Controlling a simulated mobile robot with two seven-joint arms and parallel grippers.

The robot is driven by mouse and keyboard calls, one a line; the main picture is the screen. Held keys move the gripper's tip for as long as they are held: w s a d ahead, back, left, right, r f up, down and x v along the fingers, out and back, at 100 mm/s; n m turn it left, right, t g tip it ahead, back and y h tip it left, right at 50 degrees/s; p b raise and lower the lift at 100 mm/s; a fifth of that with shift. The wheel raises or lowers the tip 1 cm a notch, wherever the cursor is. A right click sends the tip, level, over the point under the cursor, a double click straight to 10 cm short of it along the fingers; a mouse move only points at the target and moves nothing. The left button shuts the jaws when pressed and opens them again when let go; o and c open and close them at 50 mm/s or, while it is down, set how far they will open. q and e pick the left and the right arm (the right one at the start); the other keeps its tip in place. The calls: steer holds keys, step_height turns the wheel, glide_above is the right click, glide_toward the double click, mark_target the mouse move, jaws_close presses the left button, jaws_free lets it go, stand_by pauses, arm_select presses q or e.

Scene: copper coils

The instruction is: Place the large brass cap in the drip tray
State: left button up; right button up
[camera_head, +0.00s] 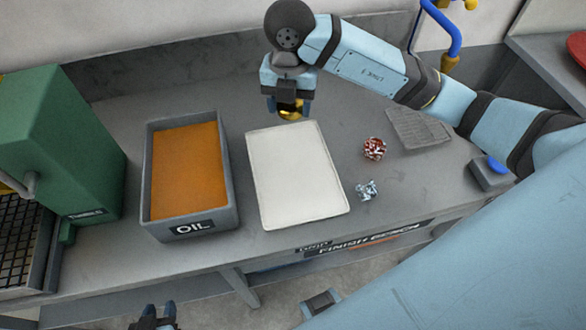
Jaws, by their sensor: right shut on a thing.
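The large brass cap (291,114) is a gold-coloured piece at the fingertips of my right gripper (289,106). That gripper is shut on it, and its fingers and palm hide part of the cap. The gripper points down at the back edge of the drip tray (295,175), a flat white tray with a low rim and nothing in it. I cannot tell exactly how high the cap is above the tray. My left gripper (157,316) is at the bottom edge, partly cut off, far in front of the bench, with its fingers apart and empty.
A grey bin of orange oil (190,230) stands just left of the tray, beside a green machine (70,150). Right of the tray lie a red-and-white piece (374,149), a silvery-blue piece (367,190), a grey mesh mat (418,130) and a blue button box (492,172).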

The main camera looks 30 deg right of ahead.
mark_target(292, 172)
steer(key=shift+s+f+m, duration=0.15)
steer(key=shift+m, duration=0.45)
steer(key=shift+s+f+m, duration=0.1)
steer(key=shift+m, duration=0.5)
steer(key=shift+f+m, duration=0.25)
steer(key=shift+m, duration=0.05)
step_height(292, 172, down, 20)
steer(key=shift+r, duration=0.15)
steer(key=shift+f, duration=0.2)
steer(key=o, duration=1)
steer(key=shift+r, duration=0.1)
